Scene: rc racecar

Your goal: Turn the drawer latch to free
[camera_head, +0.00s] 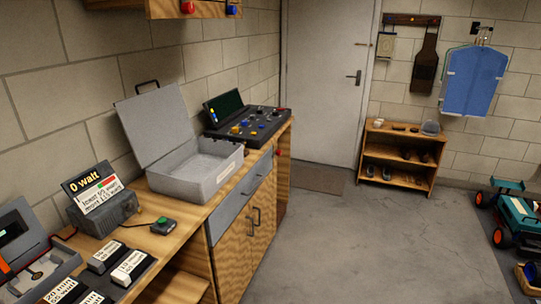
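A grey drawer front (238,204) sits under the wooden counter, above two wooden cabinet doors (247,246). The drawer looks closed. A small dark fitting (257,181) is on the drawer front; it is too small to tell whether it is a handle or the latch, or how it is turned. Neither of my grippers is in view.
On the counter stand an open grey case (206,176), a control panel (249,125), a "0 watt" display box (104,209) and a green-button switch (163,226). Grey floor (354,243) to the right of the cabinet is clear. A low shelf (402,156) stands beside the door.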

